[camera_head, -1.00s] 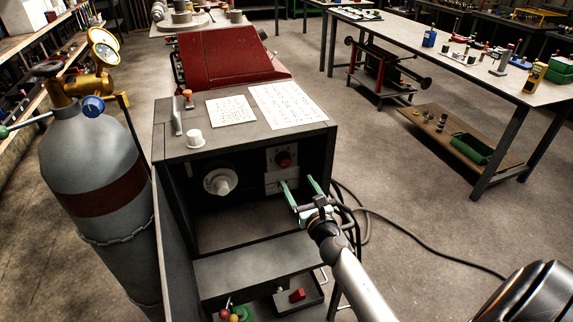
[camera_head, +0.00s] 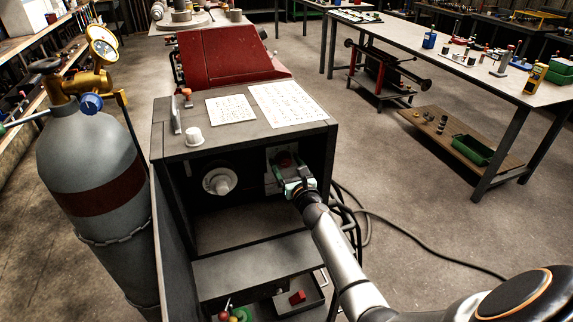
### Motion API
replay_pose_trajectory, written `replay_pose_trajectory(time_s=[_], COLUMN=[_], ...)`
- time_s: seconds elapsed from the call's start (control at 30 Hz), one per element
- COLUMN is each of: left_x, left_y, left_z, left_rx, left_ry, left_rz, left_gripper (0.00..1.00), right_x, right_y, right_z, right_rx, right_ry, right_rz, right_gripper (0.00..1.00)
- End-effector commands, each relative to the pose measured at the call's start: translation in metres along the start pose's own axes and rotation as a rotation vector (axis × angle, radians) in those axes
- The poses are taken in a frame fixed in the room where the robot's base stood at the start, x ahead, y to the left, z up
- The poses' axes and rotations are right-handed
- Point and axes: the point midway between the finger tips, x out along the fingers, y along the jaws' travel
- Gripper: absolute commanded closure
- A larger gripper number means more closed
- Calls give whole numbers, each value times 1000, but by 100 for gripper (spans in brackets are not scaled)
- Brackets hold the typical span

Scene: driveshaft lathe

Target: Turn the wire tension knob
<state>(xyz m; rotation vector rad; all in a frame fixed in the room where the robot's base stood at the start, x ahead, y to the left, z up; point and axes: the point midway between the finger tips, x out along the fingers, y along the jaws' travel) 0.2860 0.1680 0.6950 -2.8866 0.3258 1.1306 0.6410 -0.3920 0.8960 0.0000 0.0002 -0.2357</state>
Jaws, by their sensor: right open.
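The wire tension knob, which I take to be the small red-and-dark knob (camera_head: 284,160), sits on a pale panel inside the open side of the dark machine cabinet (camera_head: 240,140). My right gripper (camera_head: 284,170), with green fingers, reaches into the opening from the lower right. Its fingers are open and point at the knob, one to each side of it as far as I can see. Whether they touch it cannot be told. The gripper body hides the lower part of the panel. My left gripper is not in view.
A white spool hub (camera_head: 219,181) is left of the panel in the cabinet. A white cup-shaped piece (camera_head: 194,137) and printed sheets (camera_head: 288,104) lie on top. A gas cylinder (camera_head: 90,165) stands at left. Black cables (camera_head: 400,242) run over the floor at right.

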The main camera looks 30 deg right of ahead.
Motion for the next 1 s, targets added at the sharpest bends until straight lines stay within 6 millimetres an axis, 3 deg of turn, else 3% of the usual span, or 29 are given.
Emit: replay_pose_trajectory(time_s=[0.07, 0.73, 1.0], left_x=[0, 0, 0], left_y=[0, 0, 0], left_z=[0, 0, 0], left_rx=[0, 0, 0], left_ry=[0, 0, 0], left_rz=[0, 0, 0], left_gripper=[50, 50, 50], right_x=[0, 0, 0], right_y=[0, 0, 0], right_z=[0, 0, 0], right_rx=[0, 0, 10], right_ry=[0, 0, 0], right_rz=[0, 0, 1], right_gripper=[24, 99, 100])
